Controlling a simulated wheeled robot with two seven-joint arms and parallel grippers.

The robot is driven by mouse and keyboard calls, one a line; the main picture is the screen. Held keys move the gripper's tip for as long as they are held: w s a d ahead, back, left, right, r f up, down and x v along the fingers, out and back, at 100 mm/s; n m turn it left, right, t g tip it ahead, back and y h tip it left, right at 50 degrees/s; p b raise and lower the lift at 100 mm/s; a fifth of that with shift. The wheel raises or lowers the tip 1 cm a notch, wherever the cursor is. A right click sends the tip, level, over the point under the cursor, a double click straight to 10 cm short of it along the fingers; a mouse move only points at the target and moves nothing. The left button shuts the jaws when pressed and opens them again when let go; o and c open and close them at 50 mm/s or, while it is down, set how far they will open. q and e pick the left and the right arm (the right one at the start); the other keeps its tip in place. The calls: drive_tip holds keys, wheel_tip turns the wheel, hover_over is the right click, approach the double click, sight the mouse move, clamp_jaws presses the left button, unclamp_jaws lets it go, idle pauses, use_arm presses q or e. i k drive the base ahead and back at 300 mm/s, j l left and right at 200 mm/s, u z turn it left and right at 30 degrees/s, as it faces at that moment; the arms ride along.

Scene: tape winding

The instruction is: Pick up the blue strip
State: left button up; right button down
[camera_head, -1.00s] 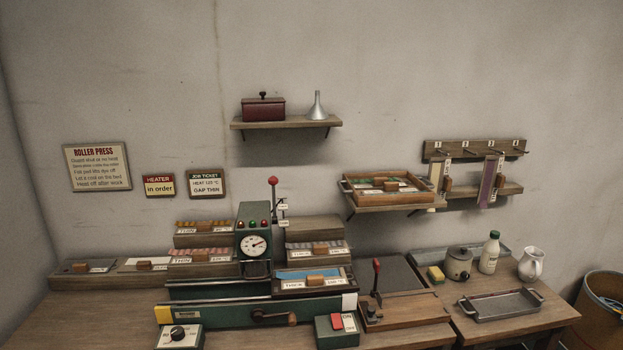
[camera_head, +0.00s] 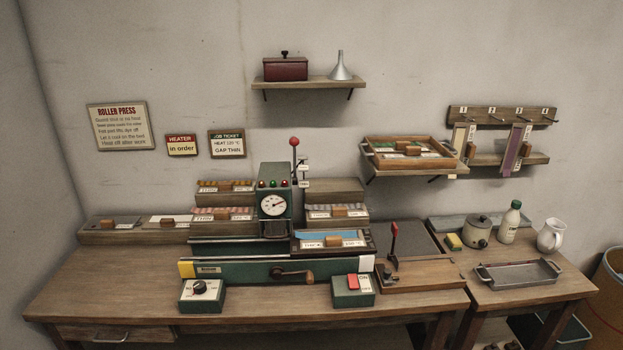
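A blue strip (camera_head: 315,236) lies in a dark shallow tray (camera_head: 371,248) at the right end of the green roller press (camera_head: 222,272). A small brown wooden block (camera_head: 334,241) and white labels stand at the tray's front and partly hide the strip. The press has a round dial (camera_head: 273,205), a red-knobbed lever (camera_head: 294,143) and a crank (camera_head: 290,273). Neither of my grippers is in view.
Other strip trays stand left of the press (camera_head: 224,213) and behind the blue strip (camera_head: 336,212). The wooden table's left front (camera_head: 110,285) is clear.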

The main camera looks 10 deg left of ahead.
sight(335, 239)
drive_tip(key=i+l+u, duration=0.25)
drive_tip(key=i+l, duration=0.15)
drive_tip(key=l, duration=0.2)
drive_tip(key=i+l+u, duration=0.1)
drive_tip(key=l, duration=0.2)
drive_tip(key=i+l+u, duration=0.1)
drive_tip(key=i+l, duration=0.15)
drive_tip(key=i+l+u, duration=0.15)
drive_tip(key=l, duration=0.25)
